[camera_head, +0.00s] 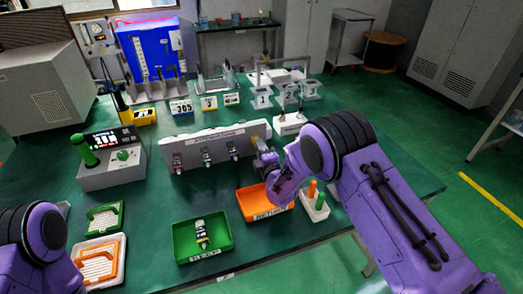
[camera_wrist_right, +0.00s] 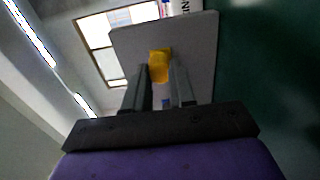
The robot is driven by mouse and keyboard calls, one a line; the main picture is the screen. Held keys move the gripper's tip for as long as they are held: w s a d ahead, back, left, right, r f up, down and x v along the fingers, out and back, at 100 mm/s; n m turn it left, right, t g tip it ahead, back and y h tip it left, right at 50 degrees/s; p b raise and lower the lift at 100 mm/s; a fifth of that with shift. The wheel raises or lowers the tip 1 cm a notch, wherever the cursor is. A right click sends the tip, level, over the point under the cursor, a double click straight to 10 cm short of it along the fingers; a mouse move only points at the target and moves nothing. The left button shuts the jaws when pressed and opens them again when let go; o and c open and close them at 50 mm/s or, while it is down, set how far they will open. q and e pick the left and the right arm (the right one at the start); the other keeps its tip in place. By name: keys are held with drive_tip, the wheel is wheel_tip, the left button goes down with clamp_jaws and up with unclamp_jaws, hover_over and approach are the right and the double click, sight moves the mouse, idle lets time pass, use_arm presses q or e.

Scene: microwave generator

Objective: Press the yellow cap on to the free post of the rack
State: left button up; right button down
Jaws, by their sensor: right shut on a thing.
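The grey rack (camera_head: 203,151) is a long panel on the green table, with a label on its top edge and several small fittings along its front. The yellow cap (camera_head: 254,141) shows at the rack's right end. My right gripper (camera_head: 262,154) is there, shut on the cap. In the right wrist view the yellow cap (camera_wrist_right: 159,65) sits between the fingertips (camera_wrist_right: 160,82), in front of the grey panel (camera_wrist_right: 200,45). The free post is hidden behind cap and fingers; I cannot tell whether the cap touches it. My left arm shows at lower left, its gripper out of view.
An orange tray (camera_head: 250,213) and a white block with orange and green pegs (camera_head: 315,210) lie close below my right gripper. A green tray (camera_head: 183,255) holds a small bottle-like item. A grey control box (camera_head: 108,176) stands left of the rack.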

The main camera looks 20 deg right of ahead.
drive_tip(key=shift+w+f, duration=0.1)
drive_tip(key=shift+f, duration=0.4)
drive_tip(key=c, duration=1.2)
unclamp_jaws()
drive_tip(key=o, duration=0.3)
drive_tip(key=shift+w+f, duration=0.15)
drive_tip(key=shift+w, duration=0.2)
drive_tip(key=shift+o, duration=0.2)
drive_tip(key=shift+w+d+f, duration=0.1)
drive_tip(key=shift+w, duration=0.15)
drive_tip(key=shift+s+r, duration=0.1)
drive_tip(key=shift+r, duration=0.15)
